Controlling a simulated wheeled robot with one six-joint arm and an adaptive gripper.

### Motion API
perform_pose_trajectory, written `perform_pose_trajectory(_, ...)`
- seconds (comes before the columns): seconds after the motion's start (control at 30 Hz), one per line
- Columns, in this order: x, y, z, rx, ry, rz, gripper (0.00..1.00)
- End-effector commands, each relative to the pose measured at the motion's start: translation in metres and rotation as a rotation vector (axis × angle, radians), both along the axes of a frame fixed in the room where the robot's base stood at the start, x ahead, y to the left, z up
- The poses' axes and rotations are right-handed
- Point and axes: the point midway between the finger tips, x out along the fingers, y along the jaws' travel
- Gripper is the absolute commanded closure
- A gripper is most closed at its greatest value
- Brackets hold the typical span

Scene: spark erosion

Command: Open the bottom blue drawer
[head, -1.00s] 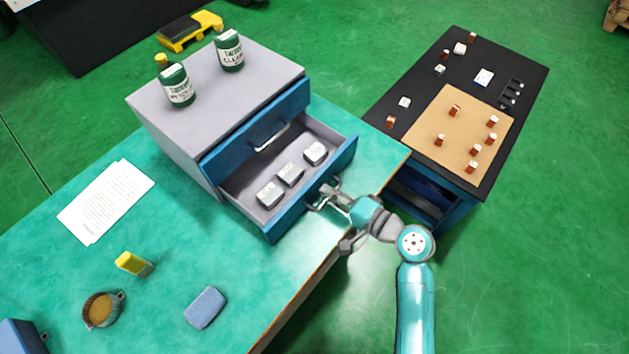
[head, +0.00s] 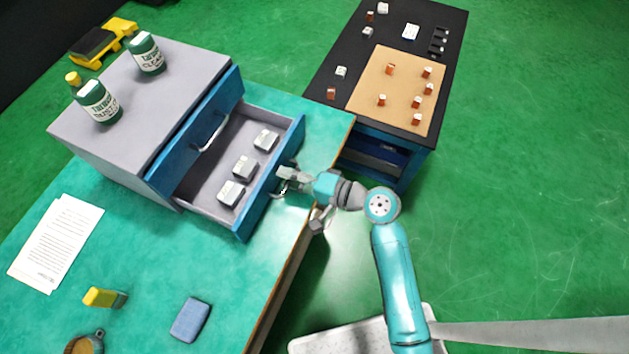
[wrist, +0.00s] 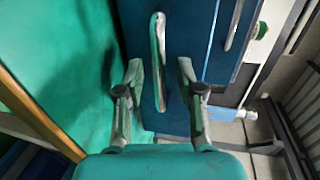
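The bottom blue drawer (head: 272,183) of the grey cabinet (head: 70,133) is pulled well out, with several grey-white blocks (head: 245,167) inside. Its front shows in the wrist view (wrist: 178,118). My gripper (head: 285,179) is at the outside of this front, by its handle. In the wrist view, my gripper (wrist: 160,72) is open, with one finger on each side of the metal handle (wrist: 158,60) and a gap to it on both sides. The upper blue drawer (head: 190,145) is shut.
Two green bottles (head: 147,53) stand on the cabinet. Papers (head: 55,243), a yellow item (head: 104,297) and a blue block (head: 190,319) lie on the green table (head: 150,260). A black-topped table (head: 335,60) stands behind on the right. Green floor is open at right.

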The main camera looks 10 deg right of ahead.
Motion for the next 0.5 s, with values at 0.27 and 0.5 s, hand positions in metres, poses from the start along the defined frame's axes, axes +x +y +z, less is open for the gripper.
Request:
perform_pose_trajectory(0.27,-0.018,-0.025,0.006,0.000,0.001,-0.005,0.63)
perform_pose_trajectory(0.5,-0.042,-0.056,0.014,0.001,0.001,-0.006,0.63)
